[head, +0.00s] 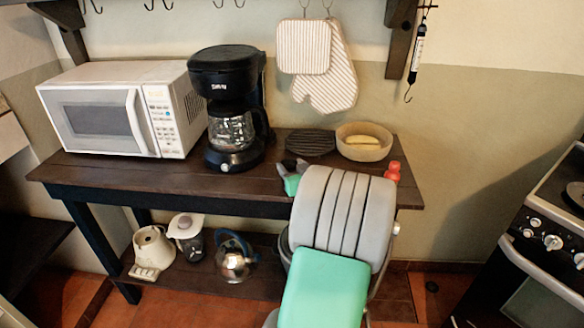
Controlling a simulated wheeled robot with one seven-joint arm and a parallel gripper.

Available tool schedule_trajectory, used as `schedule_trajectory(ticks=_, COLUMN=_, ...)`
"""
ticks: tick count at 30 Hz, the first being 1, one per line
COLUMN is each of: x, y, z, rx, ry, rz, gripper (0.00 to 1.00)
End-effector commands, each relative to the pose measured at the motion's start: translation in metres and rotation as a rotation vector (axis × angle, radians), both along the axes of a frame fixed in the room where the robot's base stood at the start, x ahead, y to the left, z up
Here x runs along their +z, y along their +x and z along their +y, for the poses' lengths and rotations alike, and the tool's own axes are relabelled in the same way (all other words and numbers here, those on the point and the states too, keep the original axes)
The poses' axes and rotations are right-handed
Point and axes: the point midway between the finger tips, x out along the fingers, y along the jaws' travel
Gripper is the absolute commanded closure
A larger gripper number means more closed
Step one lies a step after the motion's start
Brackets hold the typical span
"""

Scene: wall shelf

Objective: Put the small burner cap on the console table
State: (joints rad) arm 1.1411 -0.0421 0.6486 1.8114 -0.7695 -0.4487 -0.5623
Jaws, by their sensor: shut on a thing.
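The dark wooden console table (170,181) stands against the wall, with a lower shelf. My arm rises in front of its right part. My gripper (292,172) shows only in part, left of my arm, over the table top near the front edge. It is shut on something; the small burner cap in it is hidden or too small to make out. I cannot tell whether it touches the table top.
A microwave (100,115), coffee maker (232,110), dark round grill plate (310,142), bowl (364,150) and red item (393,171) occupy the table top. The stove (545,235) stands at right. Bare wood shows left of my gripper.

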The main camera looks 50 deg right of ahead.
Motion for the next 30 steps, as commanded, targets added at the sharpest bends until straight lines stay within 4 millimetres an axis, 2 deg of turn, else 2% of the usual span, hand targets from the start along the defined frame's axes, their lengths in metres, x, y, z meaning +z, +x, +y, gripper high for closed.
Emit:
schedule_trajectory(ticks=1, x=-0.003, y=0.0, z=0.0, rx=0.0, ry=0.0, rz=0.0, gripper=0.9)
schedule_trajectory(ticks=2, x=-0.003, y=0.0, z=0.0, rx=0.0, ry=0.0, rz=0.0, gripper=0.5)
schedule_trajectory(ticks=9, x=-0.002, y=0.0, z=0.0, rx=0.0, ry=0.0, rz=0.0, gripper=0.3)
schedule_trajectory(ticks=20, x=0.004, y=-0.002, z=0.001, rx=0.0, ry=0.0, rz=0.001, gripper=0.29)
schedule_trajectory(ticks=23, x=0.006, y=-0.02, z=0.008, rx=-0.003, ry=-0.001, rz=0.0, gripper=0.29)
schedule_trajectory(ticks=30, x=0.019, y=-0.076, z=0.034, rx=-0.006, ry=-0.002, rz=0.0, gripper=0.29)
